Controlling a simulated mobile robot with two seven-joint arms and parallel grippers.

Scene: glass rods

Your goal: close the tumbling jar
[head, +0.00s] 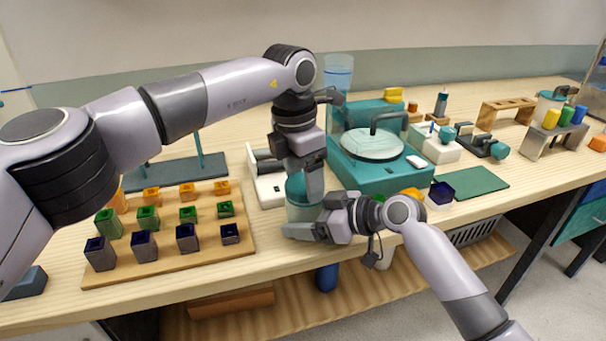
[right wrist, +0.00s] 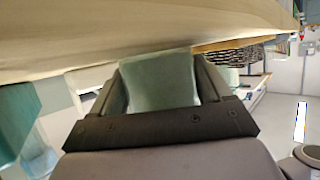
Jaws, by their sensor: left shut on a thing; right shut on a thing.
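The tumbling jar (head: 301,213) is a pale, see-through vessel near the front edge of the bench, with a teal lid (head: 295,187) at its top. My left gripper (head: 309,186) points straight down from above and is shut on the lid. My right gripper (head: 312,225) comes in low from the right and is shut on the jar's body. In the right wrist view the pale green jar wall (right wrist: 160,80) fills the space between the fingers. The fingers hide part of the lid and jar, so I cannot tell whether the lid is fully seated.
A wooden board (head: 170,252) with several coloured blocks stands to the left. A white device (head: 267,180) is close behind the jar. A teal machine with a round lid (head: 373,144) stands behind right. A green mat (head: 470,184) lies farther right, mostly clear.

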